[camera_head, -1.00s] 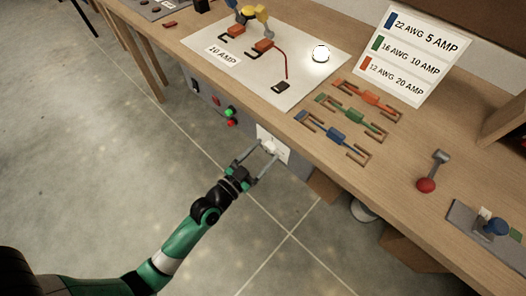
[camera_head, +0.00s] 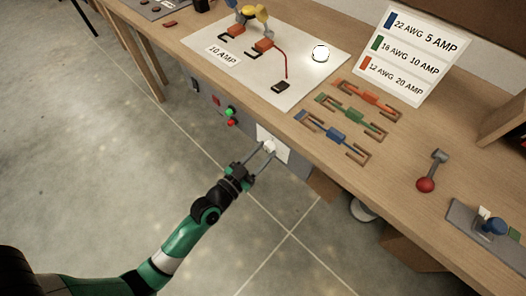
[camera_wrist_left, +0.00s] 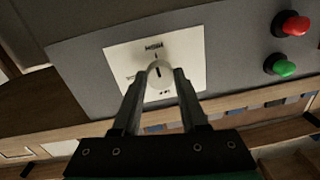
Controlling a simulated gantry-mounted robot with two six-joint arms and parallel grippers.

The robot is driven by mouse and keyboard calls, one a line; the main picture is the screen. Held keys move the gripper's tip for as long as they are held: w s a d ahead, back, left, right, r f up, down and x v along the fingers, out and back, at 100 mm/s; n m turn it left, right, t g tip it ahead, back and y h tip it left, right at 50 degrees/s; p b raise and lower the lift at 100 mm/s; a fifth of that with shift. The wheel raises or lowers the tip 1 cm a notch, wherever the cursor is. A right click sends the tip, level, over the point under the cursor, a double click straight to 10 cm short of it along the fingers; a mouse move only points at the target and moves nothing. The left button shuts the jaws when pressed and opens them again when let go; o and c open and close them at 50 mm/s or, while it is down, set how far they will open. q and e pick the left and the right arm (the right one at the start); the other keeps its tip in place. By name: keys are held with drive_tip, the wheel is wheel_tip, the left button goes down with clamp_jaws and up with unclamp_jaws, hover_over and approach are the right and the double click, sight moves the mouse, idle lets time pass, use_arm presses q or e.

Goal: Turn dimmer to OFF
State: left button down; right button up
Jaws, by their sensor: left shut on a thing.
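The dimmer is a white square plate (camera_head: 280,148) with a round white knob (camera_wrist_left: 160,75), on the grey front panel below the workbench edge. In the left wrist view the plate (camera_wrist_left: 190,50) has small dark labels, too small to read surely, and the knob carries a short dark mark. My left gripper (camera_head: 268,149) is shut on the knob, one finger on each side; the fingers also show in the left wrist view (camera_wrist_left: 160,88). My right gripper is not in view.
Red (camera_wrist_left: 291,24) and green (camera_wrist_left: 281,65) buttons sit beside the dimmer on the panel. The bench top (camera_head: 400,160) above holds coloured fuse pieces, a sign (camera_head: 415,55) and a red-knobbed lever (camera_head: 426,185). The floor around my arm is clear.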

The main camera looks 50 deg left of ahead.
use_arm(q)
drive_tip(key=n+p, duration=0.1)
drive_tip(key=n, duration=0.2)
drive_tip(key=shift+r+n, duration=0.15)
drive_tip(key=shift+n, duration=0.25)
drive_tip(key=n, duration=0.4)
drive_tip(key=shift+p, duration=0.35)
drive_tip(key=n, duration=0.4)
drive_tip(key=shift+n, duration=0.4)
drive_tip(key=n+h, duration=0.1)
drive_tip(key=n, duration=0.3)
drive_tip(key=shift+p, duration=0.4)
drive_tip(key=n, duration=0.4)
drive_tip(key=shift+n, duration=0.3)
drive_tip(key=n, duration=0.4)
drive_tip(key=shift+a+r+h, duration=0.1)
drive_tip(key=shift+h, duration=0.2)
drive_tip(key=n, duration=0.4)
drive_tip(key=shift+n+p, duration=0.3)
drive_tip(key=shift+p, duration=0.1)
drive_tip(key=shift+n, duration=1.9)
